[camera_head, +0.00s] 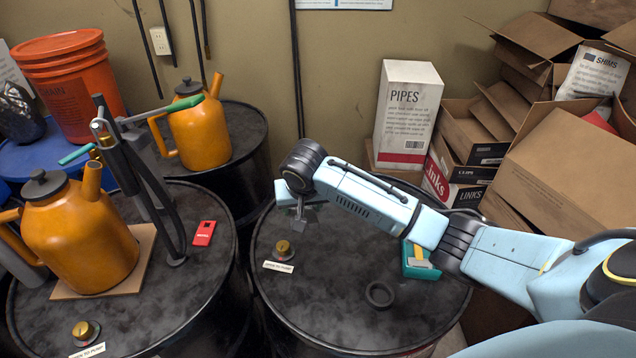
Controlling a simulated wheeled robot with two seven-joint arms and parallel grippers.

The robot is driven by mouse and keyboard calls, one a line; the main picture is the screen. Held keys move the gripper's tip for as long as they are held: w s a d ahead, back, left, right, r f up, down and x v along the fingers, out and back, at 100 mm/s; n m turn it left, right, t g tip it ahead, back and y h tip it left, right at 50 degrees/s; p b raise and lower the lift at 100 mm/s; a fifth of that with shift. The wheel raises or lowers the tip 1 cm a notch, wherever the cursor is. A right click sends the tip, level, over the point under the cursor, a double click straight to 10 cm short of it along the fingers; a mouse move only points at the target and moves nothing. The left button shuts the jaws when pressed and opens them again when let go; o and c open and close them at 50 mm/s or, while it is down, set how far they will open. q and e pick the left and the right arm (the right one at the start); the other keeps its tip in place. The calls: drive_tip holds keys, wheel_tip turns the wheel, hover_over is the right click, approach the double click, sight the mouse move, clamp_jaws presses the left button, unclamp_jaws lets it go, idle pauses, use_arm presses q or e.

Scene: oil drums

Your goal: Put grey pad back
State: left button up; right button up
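My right arm (380,205) reaches in from the right over the middle black drum (330,315). Its gripper (299,222) points down above the drum's far left part, beyond a brass cap (284,250). The fingers are small and dark here, and I cannot tell whether they are open or shut, or whether a grey pad is between them. I cannot pick out a grey pad with certainty anywhere. A teal holder (410,270) with a yellow and pale piece (420,257) sits on the drum, partly behind my arm. My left gripper is not in view.
A dark ring (380,294) lies on the middle drum. The left drum (200,285) bears an orange can (80,235) on cardboard, a tall hand pump (140,165) and a red item (204,233). Another orange can (195,130) stands behind. Cardboard boxes (565,175) crowd the right.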

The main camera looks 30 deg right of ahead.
use_arm(q)
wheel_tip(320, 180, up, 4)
drive_tip(key=p, duration=0.3)
use_arm(e)
drive_tip(key=shift+m+h, duration=0.3)
drive_tip(key=shift+m, duration=0.6)
drive_tip(key=d+f+b, duration=0.2)
drive_tip(key=f+b, duration=0.1)
drive_tip(key=w+d+f+b, duration=0.1)
drive_tip(key=d+f+b, duration=0.1)
drive_tip(key=f, duration=0.1)
drive_tip(key=w+d+f+b, duration=0.1)
drive_tip(key=d+f+b, duration=0.1)
drive_tip(key=f+b, duration=0.1)
drive_tip(key=shift+w+d+f+b, duration=0.15)
drive_tip(key=shift+f+b, duration=0.15)
drive_tip(key=shift+f, duration=0.25)
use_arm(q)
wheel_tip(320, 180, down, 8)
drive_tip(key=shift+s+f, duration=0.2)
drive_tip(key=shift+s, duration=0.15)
use_arm(e)
drive_tip(key=shift+r, duration=0.1)
drive_tip(key=o, duration=1)
drive_tip(key=shift+c, duration=0.2)
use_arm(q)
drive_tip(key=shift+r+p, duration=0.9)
use_arm(e)
drive_tip(key=v, duration=1.3)
drive_tip(key=shift+r, duration=0.2)
